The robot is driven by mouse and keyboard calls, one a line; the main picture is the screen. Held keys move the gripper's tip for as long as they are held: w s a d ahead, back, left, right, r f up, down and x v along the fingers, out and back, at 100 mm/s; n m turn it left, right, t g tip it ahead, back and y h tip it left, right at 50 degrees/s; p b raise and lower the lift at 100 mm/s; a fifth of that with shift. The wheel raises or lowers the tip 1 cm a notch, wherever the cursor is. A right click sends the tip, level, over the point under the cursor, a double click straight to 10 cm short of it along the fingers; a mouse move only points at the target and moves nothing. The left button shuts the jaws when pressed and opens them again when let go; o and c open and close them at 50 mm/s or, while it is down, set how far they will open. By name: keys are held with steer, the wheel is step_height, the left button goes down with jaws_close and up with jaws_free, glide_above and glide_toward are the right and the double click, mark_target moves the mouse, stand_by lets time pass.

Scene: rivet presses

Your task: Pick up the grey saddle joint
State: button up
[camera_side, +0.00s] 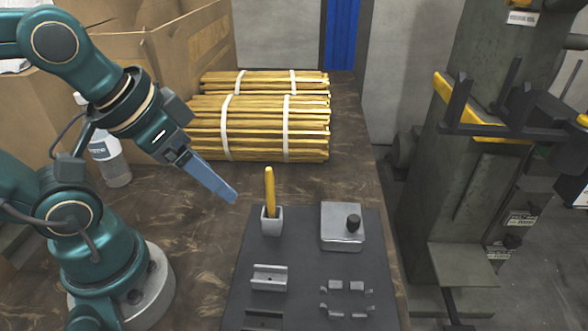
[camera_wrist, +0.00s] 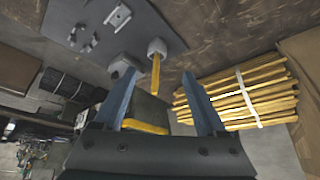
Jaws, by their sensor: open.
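The grey saddle joint, which I take to be the channel-shaped block with a small hole (camera_side: 269,278), lies on the dark mat (camera_side: 306,247), in front of the grey cup. In the wrist view the saddle joint (camera_wrist: 117,17) is near the top edge, beyond my fingertips and apart from them. My gripper (camera_side: 234,197) is in the air to the left of the cup, back and left of the saddle joint. In the wrist view my gripper (camera_wrist: 160,75) has its two blue fingers spread wide, with nothing held between them.
A grey cup (camera_side: 272,223) holds an upright yellow stick (camera_side: 269,188). A grey block with a black knob (camera_side: 342,236) stands to its right. Several small brackets (camera_side: 347,299) lie at the front right of the mat. Bundled yellow sticks (camera_side: 255,127) lie behind; a bottle (camera_side: 110,158) stands left.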

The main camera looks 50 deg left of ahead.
steer(key=m+g, duration=0.5)
steer(key=m, duration=0.4)
glide_above(267, 279)
steer(key=f, duration=0.7)
steer(key=shift+w+a+f, duration=0.15)
steer(key=shift+w+f, duration=0.2)
steer(key=shift+f, duration=0.05)
steer(key=shift+s+d+f+g, duration=0.2)
steer(key=shift+s+f+g, duration=0.15)
steer(key=shift+f, duration=2.55)
jaws_close()
